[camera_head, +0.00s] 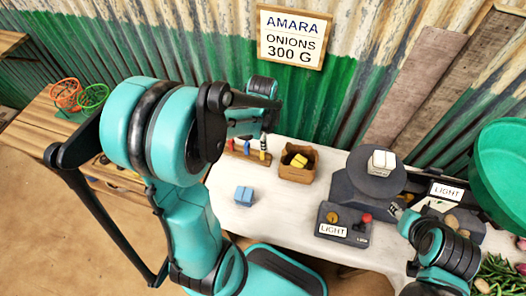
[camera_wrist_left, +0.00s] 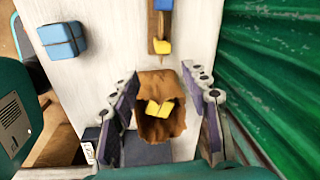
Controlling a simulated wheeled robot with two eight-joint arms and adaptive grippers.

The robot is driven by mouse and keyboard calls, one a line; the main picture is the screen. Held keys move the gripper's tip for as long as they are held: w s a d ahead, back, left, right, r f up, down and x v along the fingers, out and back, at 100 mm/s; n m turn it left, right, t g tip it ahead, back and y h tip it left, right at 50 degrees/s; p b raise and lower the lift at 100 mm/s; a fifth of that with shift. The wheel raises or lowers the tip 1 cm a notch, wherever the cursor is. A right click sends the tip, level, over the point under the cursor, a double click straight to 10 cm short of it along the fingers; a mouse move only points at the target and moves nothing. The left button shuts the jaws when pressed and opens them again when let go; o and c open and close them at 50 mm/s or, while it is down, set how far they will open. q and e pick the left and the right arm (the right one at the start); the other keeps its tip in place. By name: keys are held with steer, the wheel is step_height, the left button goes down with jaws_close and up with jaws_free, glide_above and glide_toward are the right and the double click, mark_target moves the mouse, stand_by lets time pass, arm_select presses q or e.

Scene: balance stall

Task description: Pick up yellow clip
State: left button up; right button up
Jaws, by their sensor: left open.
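The yellow clip (camera_head: 263,152) sits at the right end of a small wooden rail (camera_head: 240,153), beside a blue clip (camera_head: 247,147) and a red one (camera_head: 230,144). In the left wrist view the yellow clip (camera_wrist_left: 163,47) is at the rail's near end. My left gripper (camera_wrist_left: 162,76) is open and empty, its fingers spread to either side of a brown box (camera_wrist_left: 150,130) in that view; the clip shows beyond the fingertips. In the head view my left arm hides part of the rail area. My right gripper (camera_head: 398,214) is at the right, partly hidden; its jaws are unclear.
The brown box (camera_head: 298,174) holding yellow pieces stands right of the rail. A blue block (camera_head: 244,196) lies on the white table. A dark scale (camera_head: 375,175) with a pale block, a LIGHT panel (camera_head: 340,228) and a green bowl (camera_head: 503,165) are at right. A corrugated wall stands behind.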

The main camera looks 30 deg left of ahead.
mark_target(263, 153)
arm_select(q)
steer(key=f+m, duration=0.1)
steer(key=a+f, duration=0.1)
steer(key=f, duration=0.1)
steer(key=a+f+m+g, duration=0.1)
steer(key=shift+w+f+m, duration=0.25)
steer(key=shift+w+m, duration=0.05)
steer(key=shift+w, duration=0.05)
steer(key=shift+f, duration=0.4)
steer(key=shift+f+b, duration=0.6)
steer(key=shift+f, duration=0.35)
steer(key=f+b, duration=0.1)
steer(key=f, duration=0.2)
steer(key=f+b, duration=0.1)
steer(key=f, duration=0.1)
steer(key=shift+w+d+f+b, duration=0.2)
steer(key=shift+w+d+b, duration=0.05)
steer(key=shift+w+b, duration=0.1)
steer(key=shift+r, duration=0.1)
steer(key=c, duration=0.9)
